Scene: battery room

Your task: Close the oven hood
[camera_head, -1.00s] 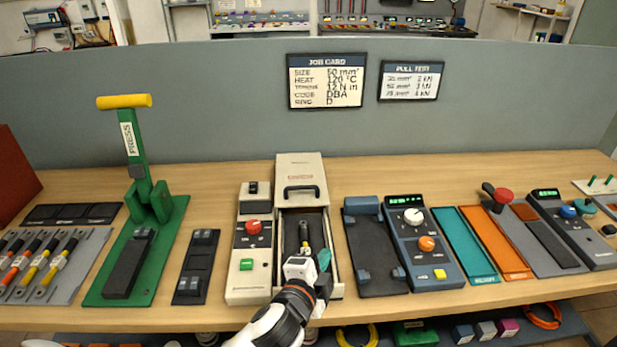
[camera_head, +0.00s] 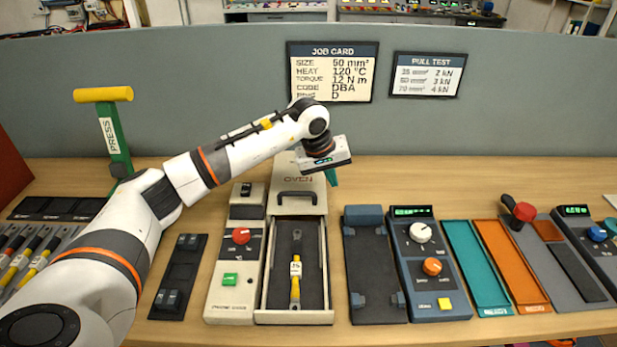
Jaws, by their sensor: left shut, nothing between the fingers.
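The oven hood (camera_head: 299,207) is a cream cover with a black handle (camera_head: 297,195), slid back behind the open oven bed (camera_head: 273,292). A cable piece with a yellow sleeve and a metal lug (camera_head: 295,282) lies lengthwise in the dark bed, uncovered. My left gripper (camera_head: 333,179) is above the rear right part of the hood, its teal fingers pointing down. It is shut and empty. It looks apart from the handle, and its wrist hides the back of the hood. My right gripper is not in view.
The oven's control panel (camera_head: 236,267) has a red knob and a green button, left of the bed. A dark blue fixture (camera_head: 376,270) stands close on the right. The green press (camera_head: 111,134) is at left, partly behind my left arm. A grey partition (camera_head: 470,130) closes the back.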

